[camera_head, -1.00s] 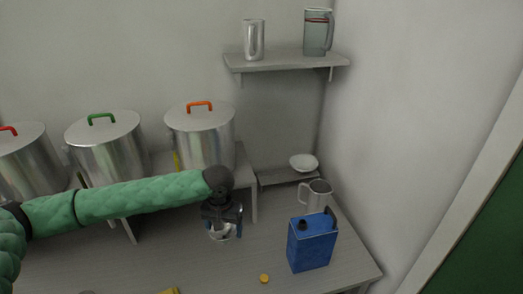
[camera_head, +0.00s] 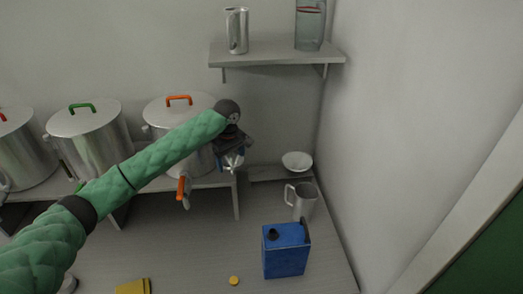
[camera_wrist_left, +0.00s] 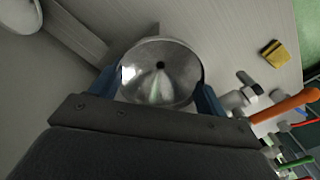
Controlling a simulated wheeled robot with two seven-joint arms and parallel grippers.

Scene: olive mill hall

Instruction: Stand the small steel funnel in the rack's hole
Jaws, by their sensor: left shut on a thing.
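My right gripper is not in view.
A white bowl (camera_head: 297,162) is at the low shelf. A steel jug (camera_head: 305,204) and a blue can (camera_head: 286,254) stand on the bench at right. Steel pots (camera_head: 86,137) with taps stand at left. A yellow cap (camera_head: 234,281) and yellow cloth (camera_head: 132,287) lie in front.

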